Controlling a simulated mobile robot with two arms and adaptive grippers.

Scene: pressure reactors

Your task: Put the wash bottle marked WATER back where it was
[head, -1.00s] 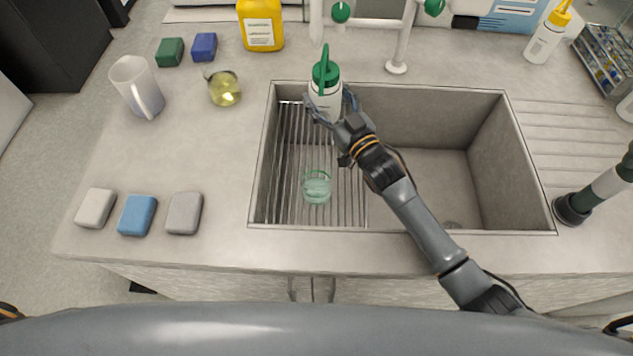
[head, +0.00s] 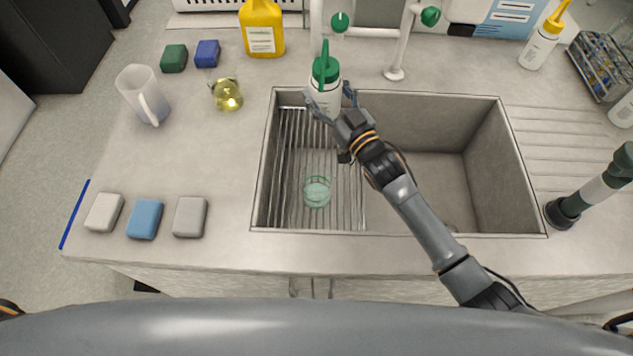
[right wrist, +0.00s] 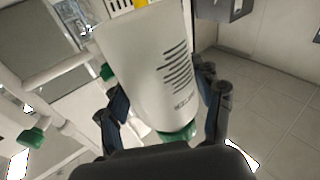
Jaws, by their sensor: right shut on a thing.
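A white wash bottle with a green cap and spout (head: 326,72) is held upright at the back edge of the sink, over the rack. My right gripper (head: 331,100) is shut on its body. In the right wrist view the white bottle (right wrist: 150,65) fills the space between my gripper's fingers (right wrist: 168,100), with dark lines of print on its side. I cannot read the label. Another wash bottle, with a yellow cap (head: 543,40), stands at the back right of the counter. My left gripper is not in view.
The sink (head: 430,190) holds a wire rack with a glass beaker (head: 317,192). Around it are a yellow jug (head: 262,30), a flask (head: 227,95), a pitcher (head: 143,95), sponges and taps (head: 395,72). A dark-capped cylinder (head: 590,190) lies at right.

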